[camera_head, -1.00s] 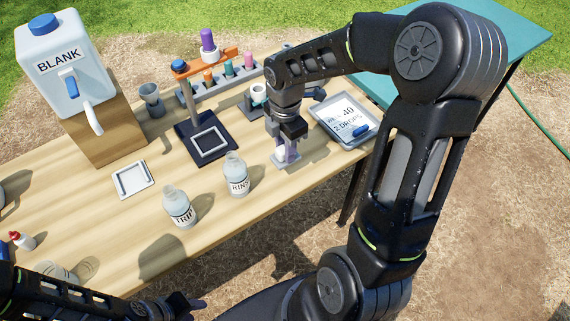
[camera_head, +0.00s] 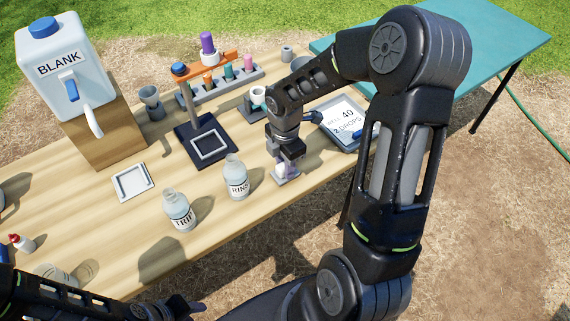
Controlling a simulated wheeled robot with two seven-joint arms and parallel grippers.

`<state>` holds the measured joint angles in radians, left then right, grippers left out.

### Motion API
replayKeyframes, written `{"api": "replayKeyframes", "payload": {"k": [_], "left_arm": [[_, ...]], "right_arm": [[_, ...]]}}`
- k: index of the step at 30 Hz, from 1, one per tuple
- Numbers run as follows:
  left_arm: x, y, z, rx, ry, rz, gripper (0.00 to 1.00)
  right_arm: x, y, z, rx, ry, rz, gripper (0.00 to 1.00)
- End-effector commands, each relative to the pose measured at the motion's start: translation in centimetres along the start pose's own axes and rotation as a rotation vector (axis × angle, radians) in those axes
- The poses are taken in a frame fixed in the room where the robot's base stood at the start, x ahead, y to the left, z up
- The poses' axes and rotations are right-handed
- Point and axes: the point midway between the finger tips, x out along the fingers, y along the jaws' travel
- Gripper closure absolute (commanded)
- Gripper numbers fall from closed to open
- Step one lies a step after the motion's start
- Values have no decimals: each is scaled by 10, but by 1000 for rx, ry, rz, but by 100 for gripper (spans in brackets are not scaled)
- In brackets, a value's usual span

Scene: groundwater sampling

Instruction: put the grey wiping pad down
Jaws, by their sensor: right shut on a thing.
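My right gripper (camera_head: 286,166) points down near the front edge of the wooden table, right of the RINS bottle (camera_head: 236,182). It is shut on the grey wiping pad (camera_head: 287,180), a small flat grey piece low over the tabletop. A whitish-lilac part shows between the fingers and the pad. I cannot tell whether the pad touches the wood. My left gripper (camera_head: 188,306) is at the bottom edge, off the table's front; its jaw state is unclear.
A TRIP bottle (camera_head: 178,212) stands left of the RINS bottle. A white square tray (camera_head: 117,184), a dark stand (camera_head: 190,152) and a tablet (camera_head: 325,112) lie around. A BLANK jug (camera_head: 62,85) stands on a wooden block. Bare wood (camera_head: 105,225) is free at front left.

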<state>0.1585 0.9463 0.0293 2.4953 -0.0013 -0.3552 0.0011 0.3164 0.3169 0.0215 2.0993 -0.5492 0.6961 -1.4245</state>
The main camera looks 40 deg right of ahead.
Motion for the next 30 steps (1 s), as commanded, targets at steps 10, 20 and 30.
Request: {"api": "replayKeyframes", "payload": {"k": [10,20,30], "left_arm": [[2,-1,0,0,0,0,64],[2,-1,0,0,0,0,64],[-1,0,0,0,0,0,64]], "right_arm": [[3,0,0,0,0,0,63],[3,0,0,0,0,0,52],[-20,1,0,1,-2,4,52]]}}
